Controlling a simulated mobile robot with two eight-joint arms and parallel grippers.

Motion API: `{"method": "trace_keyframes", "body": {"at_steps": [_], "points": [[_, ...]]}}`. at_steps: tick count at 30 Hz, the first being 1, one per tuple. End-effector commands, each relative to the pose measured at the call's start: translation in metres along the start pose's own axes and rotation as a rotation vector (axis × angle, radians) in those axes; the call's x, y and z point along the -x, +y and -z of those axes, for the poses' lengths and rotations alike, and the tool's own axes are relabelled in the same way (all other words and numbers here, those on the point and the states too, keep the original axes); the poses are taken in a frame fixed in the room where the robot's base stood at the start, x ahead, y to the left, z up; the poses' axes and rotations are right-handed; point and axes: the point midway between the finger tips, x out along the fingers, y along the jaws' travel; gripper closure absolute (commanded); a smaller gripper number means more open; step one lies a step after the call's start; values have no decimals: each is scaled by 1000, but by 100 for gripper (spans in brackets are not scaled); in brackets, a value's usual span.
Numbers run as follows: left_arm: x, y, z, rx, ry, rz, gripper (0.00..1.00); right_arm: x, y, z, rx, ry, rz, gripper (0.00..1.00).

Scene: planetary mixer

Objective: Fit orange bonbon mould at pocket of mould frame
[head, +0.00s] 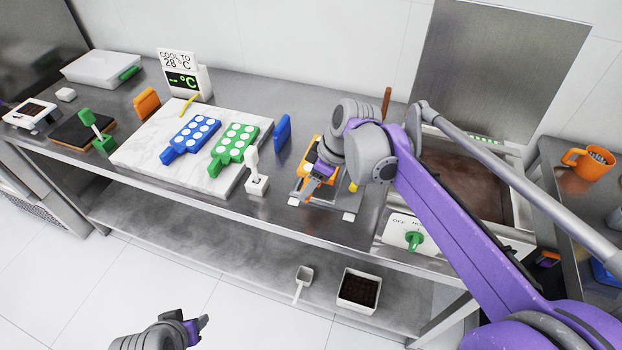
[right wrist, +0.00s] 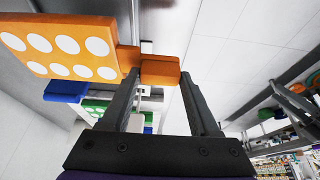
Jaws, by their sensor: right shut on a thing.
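The orange bonbon mould (right wrist: 60,45), a flat plate with white round cavities and a short handle, fills the upper left of the right wrist view. My right gripper (right wrist: 160,78) is shut on its handle (right wrist: 160,72). In the head view the right gripper (head: 320,176) is over the bench, and only orange edges of the mould (head: 304,163) show around it. The grey mould frame (head: 348,199) lies beneath, largely hidden; whether the mould touches it or sits in its pocket I cannot tell. My left gripper (head: 197,329) is low at the bottom, away from the bench; its jaw state is unclear.
Blue (head: 190,138) and green (head: 234,143) moulds lie on a marble slab (head: 150,152) to the left. A white lever device (head: 256,182) and an upright blue piece (head: 283,133) stand between slab and frame. A brown-filled tank (head: 465,185) is at the right.

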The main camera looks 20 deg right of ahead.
Motion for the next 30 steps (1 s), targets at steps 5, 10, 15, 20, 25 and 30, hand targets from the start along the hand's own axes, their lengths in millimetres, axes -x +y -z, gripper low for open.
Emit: {"method": "trace_keyframes", "body": {"at_steps": [5, 10, 15, 20, 25, 30], "points": [[1, 0, 1, 0, 1, 0, 50, 1, 0, 0, 1, 1, -2, 100], [-1, 0, 0, 0, 0, 0, 50, -4, 0, -2, 2, 3, -4, 100], [-8, 0, -6, 0, -4, 0, 50, -17, 0, -7, 2, 3, -4, 100], [-16, 0, -12, 0, -8, 0, 50, -30, 0, -13, 2, 3, -4, 100], [-22, 0, -17, 0, -11, 0, 50, -42, 0, -18, 3, 3, -4, 100], [-24, 0, -18, 0, -11, 0, 50, -46, 0, -19, 3, 3, -5, 100]]}}
